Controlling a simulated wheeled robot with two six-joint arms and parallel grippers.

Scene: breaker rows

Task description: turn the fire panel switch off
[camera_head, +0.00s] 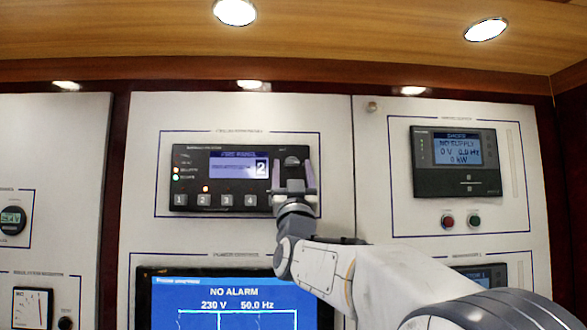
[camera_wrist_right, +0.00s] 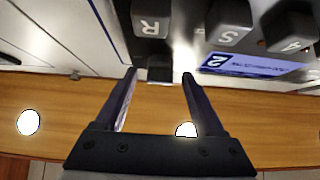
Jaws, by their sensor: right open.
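The fire panel (camera_head: 190,160) is a dark box on the white wall board, with a blue screen (camera_head: 238,166) showing a "2" and a row of grey numbered buttons. A dark switch knob (camera_head: 292,161) shows at its right end, between the fingers of my right gripper (camera_head: 291,166). In the right wrist view a small dark block (camera_wrist_right: 160,72), which looks like the switch, sits between the open fingertips (camera_wrist_right: 159,77). I see a gap beside it; contact is hard to tell. Its exact turn angle is unclear. My left gripper is not in view.
Grey buttons, one marked R (camera_wrist_right: 151,27), stand close to the fingertips. A lit "NO ALARM" screen (camera_head: 234,295) is below the fire panel. A "NO SUPPLY" meter (camera_head: 456,160) with red and green buttons is on the right board.

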